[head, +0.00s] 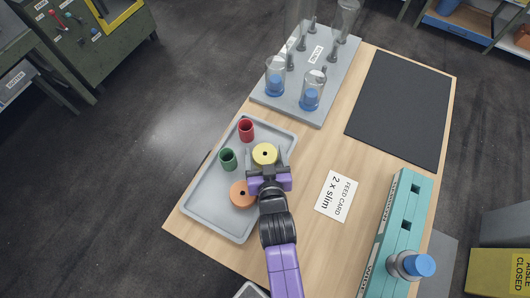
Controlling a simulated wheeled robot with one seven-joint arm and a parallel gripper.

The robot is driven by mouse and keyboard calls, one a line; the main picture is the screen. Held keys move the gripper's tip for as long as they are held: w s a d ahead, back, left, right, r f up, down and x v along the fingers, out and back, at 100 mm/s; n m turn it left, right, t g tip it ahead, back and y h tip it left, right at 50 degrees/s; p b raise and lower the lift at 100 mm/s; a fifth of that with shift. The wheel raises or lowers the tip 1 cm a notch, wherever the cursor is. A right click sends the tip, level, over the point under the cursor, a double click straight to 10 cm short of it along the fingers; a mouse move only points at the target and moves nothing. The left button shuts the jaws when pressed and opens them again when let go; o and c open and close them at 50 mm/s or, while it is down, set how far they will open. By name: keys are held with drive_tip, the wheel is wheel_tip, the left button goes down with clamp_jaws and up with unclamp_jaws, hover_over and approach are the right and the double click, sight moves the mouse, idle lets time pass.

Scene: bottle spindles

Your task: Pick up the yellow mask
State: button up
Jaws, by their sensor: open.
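The yellow mask (264,150) is a round yellow piece with a small dark hole in its top. It is at the right side of the grey tray (203,207). My gripper (265,158) is open, with one finger on the left of the yellow mask and one on the right. Whether the fingers touch it cannot be told. The gripper's body hides the near part of the yellow mask and the tray beside it.
A red cup (246,131), a green cup (228,160) and an orange round piece (240,194) are also in the tray. A grey spindle board (290,104) with clear bottles stands behind. A feed card (335,196), black mat (402,108) and teal rack (391,240) lie right.

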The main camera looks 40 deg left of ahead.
drive_tip(key=c, duration=1.1)
drive_tip(key=shift+r, duration=0.1)
